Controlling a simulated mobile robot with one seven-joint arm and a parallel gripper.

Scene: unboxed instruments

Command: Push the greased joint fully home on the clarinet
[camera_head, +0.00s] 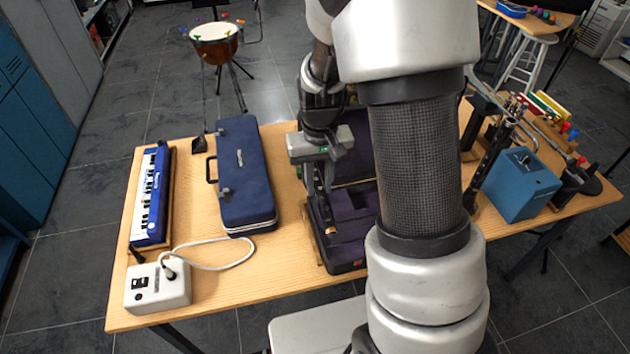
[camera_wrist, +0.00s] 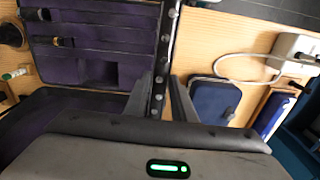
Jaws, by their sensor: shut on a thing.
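My gripper (camera_head: 325,178) is shut on a slim black clarinet piece (camera_head: 323,208) with silvery keywork, over the left side of an open instrument case (camera_head: 345,262). In the wrist view the clarinet piece (camera_wrist: 163,50) runs upright between the two fingers (camera_wrist: 160,100) and leaves the top of the picture. The purple-lined case (camera_wrist: 95,68) lies to its left there, with small dark parts (camera_wrist: 52,41) in its compartments. A small green-and-white tube (camera_wrist: 15,74) lies beyond the case. I cannot see a joint seam or whether any gap shows; my gripper hides part of the piece.
A closed blue case (camera_head: 243,180), a blue keyboard (camera_head: 153,195) and a white box with a cable (camera_head: 158,288) occupy the table's left. My arm hides the middle. A blue box (camera_head: 520,183) and dark stands crowd the right. Bare wood (camera_head: 280,275) shows beside the open case.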

